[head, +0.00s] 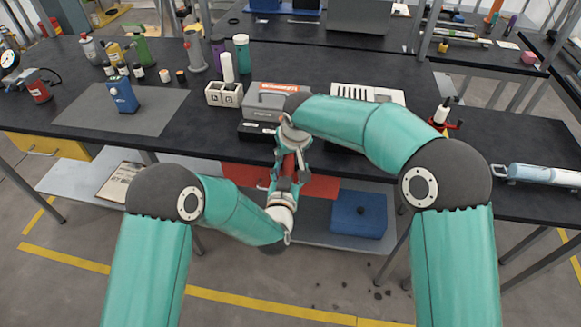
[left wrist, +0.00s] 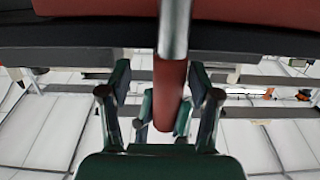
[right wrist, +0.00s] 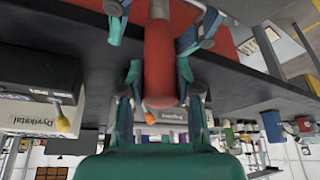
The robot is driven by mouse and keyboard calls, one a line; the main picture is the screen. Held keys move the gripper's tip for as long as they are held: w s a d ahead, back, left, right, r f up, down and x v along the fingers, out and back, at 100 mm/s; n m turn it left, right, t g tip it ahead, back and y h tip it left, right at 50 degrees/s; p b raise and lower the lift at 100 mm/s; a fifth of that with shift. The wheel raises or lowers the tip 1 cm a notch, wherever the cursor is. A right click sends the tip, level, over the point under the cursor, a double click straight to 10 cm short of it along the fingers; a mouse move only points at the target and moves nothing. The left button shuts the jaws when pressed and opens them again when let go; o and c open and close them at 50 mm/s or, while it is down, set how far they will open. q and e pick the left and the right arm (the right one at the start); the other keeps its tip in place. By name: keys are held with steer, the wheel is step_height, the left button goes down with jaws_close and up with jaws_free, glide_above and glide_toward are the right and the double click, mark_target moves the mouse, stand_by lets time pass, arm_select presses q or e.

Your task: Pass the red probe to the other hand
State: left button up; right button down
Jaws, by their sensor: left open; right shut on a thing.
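The red probe (head: 290,163) is between my two grippers, in front of the table edge. It has a red handle and a grey metal shaft. My right gripper (head: 289,147) is shut on the red handle, which also shows in the right wrist view (right wrist: 159,60). My left gripper (head: 288,182) is open below it, facing the right gripper. In the left wrist view the probe (left wrist: 168,88) lies between the left gripper's spread fingers (left wrist: 162,85). I cannot tell whether either finger touches it. The arms partly hide the probe in the head view.
The black table (head: 180,135) is just behind the grippers, with a grey case (head: 282,98) and a white socket block (head: 224,95) near its edge. A blue box (head: 358,215) sits on the lower shelf. Open space lies in front of the table.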

arm_select(q)
steer(key=shift+w+d, duration=0.1)
steer(key=shift+w, duration=0.35)
steer(key=shift+d, duration=0.1)
jaws_close()
arm_select(e)
steer(key=shift+a, duration=0.1)
steer(key=c, duration=0.7)
jaws_free()
steer(key=shift+r, duration=0.1)
